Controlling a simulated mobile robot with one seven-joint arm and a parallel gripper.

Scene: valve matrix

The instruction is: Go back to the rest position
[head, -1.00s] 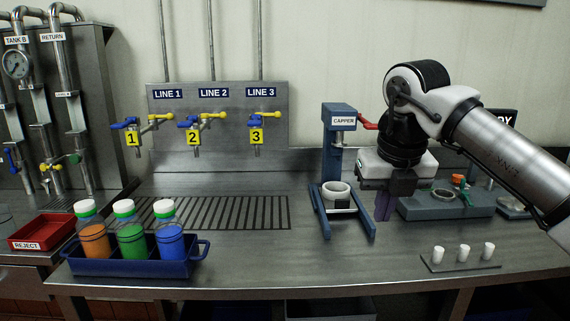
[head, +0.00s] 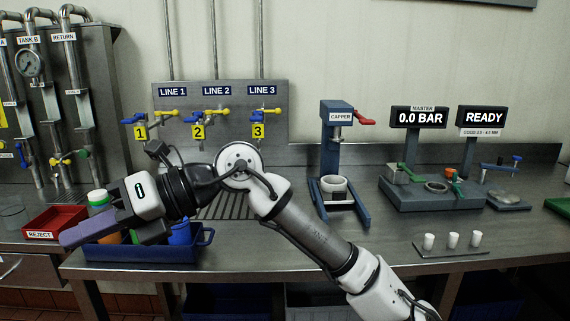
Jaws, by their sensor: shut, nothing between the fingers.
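My arm reaches from the lower right up and across to the left. My gripper (head: 75,238) points left with its purple fingers shut and empty. It is in front of the left end of the blue carrier (head: 190,250) and near the red reject tray (head: 62,222). In the carrier, a bottle with a green and white cap (head: 99,198) shows above my gripper. Parts of an orange bottle and a blue bottle (head: 180,232) also show. My arm hides the rest of the bottles.
The capper (head: 338,140) with its red lever stands at the back middle. The pressure station (head: 435,198) reads 0.0 BAR, and a display (head: 485,118) reads READY. Several white caps (head: 452,240) sit on a plate at the front right. Numbered valves (head: 198,131) are on the back panel.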

